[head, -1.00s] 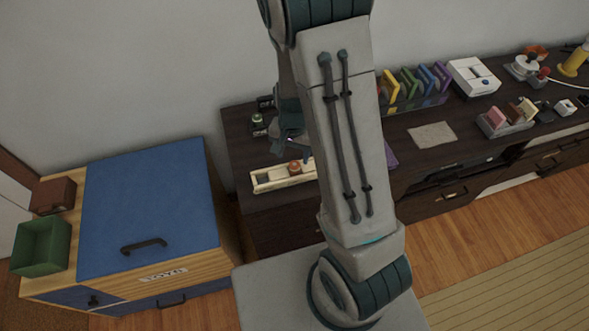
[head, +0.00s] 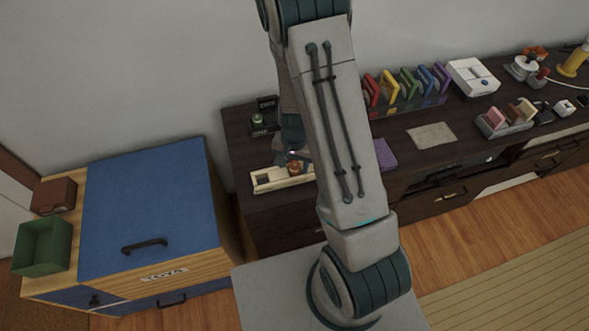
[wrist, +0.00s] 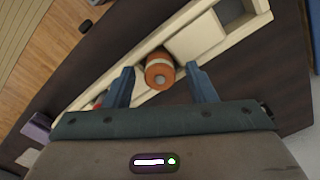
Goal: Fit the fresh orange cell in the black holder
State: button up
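The orange cell (wrist: 160,72), a short cylinder with a pale band and a dark centre, sits in a cream tray (wrist: 101,84). My gripper (wrist: 161,80) is open, with one blue finger on each side of the cell and a gap at both sides. In the head view, my gripper (head: 291,156) is just over the cell, partly hidden by my arm. A black holder (head: 262,131) stands behind the tray, with a green-topped piece (head: 257,119) at it.
A small black box (head: 267,102) stands behind the holder. A purple pad (head: 385,154), a rack of coloured panels (head: 408,105) and a beige mat (head: 432,135) lie to the right on the dark desk (head: 240,165). A blue-topped toy chest (head: 150,205) stands to the left.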

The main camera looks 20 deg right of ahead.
jog(key=c, duration=0.9)
jog(key=shift+r, duration=0.1)
